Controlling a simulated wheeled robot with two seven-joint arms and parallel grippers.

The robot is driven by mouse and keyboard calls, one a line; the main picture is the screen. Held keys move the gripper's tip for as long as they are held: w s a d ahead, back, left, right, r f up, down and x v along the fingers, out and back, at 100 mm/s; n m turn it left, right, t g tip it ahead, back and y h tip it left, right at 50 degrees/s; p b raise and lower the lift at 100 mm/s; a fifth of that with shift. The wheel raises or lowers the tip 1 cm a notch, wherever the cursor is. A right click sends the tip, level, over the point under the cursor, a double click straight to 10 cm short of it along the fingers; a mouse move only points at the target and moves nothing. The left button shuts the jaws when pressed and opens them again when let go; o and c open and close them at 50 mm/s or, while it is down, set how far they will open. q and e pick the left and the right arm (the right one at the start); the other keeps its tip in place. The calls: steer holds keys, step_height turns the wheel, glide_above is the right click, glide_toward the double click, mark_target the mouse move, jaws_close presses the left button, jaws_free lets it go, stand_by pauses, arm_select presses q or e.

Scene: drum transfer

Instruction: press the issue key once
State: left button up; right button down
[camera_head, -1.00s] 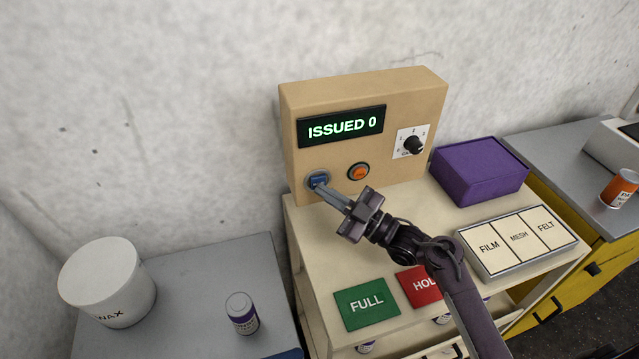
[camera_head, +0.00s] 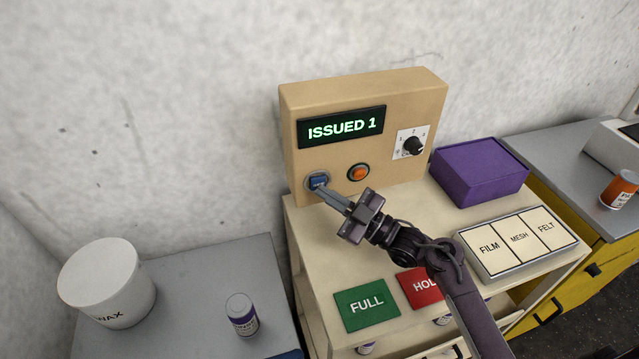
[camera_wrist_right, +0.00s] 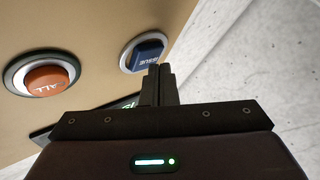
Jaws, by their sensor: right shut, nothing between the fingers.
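The blue issue key (camera_head: 318,182) is on the front of the tan box (camera_head: 290,160), low on the left. The display (camera_head: 341,127) on the box reads ISSUED 1. My right gripper (camera_head: 322,191) is shut and empty, its fingertips at the lower edge of the issue key. In the right wrist view its closed fingers (camera_wrist_right: 158,72) stand just below the key; whether they touch it I cannot tell. My left gripper is not in view.
A purple box (camera_head: 480,170), a FILM/MESH/FELT tray (camera_head: 490,277), and green FULL (camera_head: 366,304) and red HOLD (camera_head: 415,286) plates are on the cart.

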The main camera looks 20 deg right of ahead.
steer(key=s+p, duration=0.2)
steer(key=s, duration=0.4)
steer(key=shift+p, duration=0.4)
steer(key=shift+d, duration=0.15)
stand_by(0.4)
